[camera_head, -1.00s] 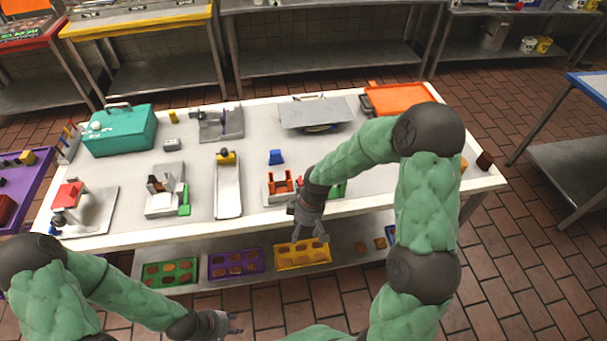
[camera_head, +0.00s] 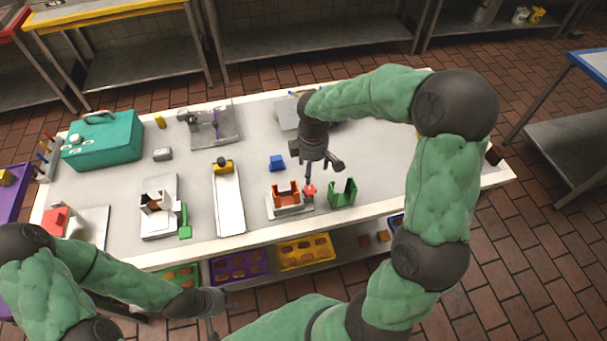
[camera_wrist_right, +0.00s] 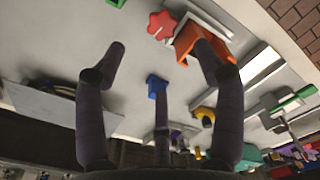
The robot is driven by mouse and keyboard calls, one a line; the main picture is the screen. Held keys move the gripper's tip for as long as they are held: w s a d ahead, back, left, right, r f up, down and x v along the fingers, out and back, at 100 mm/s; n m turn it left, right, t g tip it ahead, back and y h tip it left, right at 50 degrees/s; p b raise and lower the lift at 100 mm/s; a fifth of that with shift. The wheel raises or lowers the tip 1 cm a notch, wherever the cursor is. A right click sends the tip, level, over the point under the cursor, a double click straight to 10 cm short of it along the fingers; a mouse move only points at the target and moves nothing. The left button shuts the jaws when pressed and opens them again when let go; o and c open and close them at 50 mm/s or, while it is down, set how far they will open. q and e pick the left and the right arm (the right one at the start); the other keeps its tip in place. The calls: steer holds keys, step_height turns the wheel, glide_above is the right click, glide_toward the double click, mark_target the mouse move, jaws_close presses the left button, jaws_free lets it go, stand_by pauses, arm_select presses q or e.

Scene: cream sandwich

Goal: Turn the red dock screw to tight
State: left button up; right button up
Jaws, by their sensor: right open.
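The red dock screw (camera_head: 309,190) is a small star-shaped knob at the right side of the orange dock (camera_head: 286,194), which sits on a pale base near the table's front edge. In the right wrist view the red screw (camera_wrist_right: 161,25) shows near the top, beside the orange dock (camera_wrist_right: 197,40). My right gripper (camera_head: 323,170) is open and empty, above the table just behind the screw, apart from it as far as I can see. In the right wrist view its two fingers (camera_wrist_right: 160,50) are spread wide. My left gripper (camera_head: 224,305) hangs in front of the table; its jaws are unclear.
A green holder (camera_head: 343,193) stands close to the right of the screw. A blue block (camera_head: 277,163) lies behind the dock. A white tray with a yellow part (camera_head: 228,205) lies to the left. A teal box (camera_head: 103,141) stands at the back left. The table's middle is mostly clear.

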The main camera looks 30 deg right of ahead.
mark_target(311, 190)
step_height(311, 190, down, 11)
steer(key=shift+r+b, duration=0.2)
steer(key=shift+b, duration=0.8)
steer(key=shift+s, duration=0.1)
steer(key=c, duration=1.1)
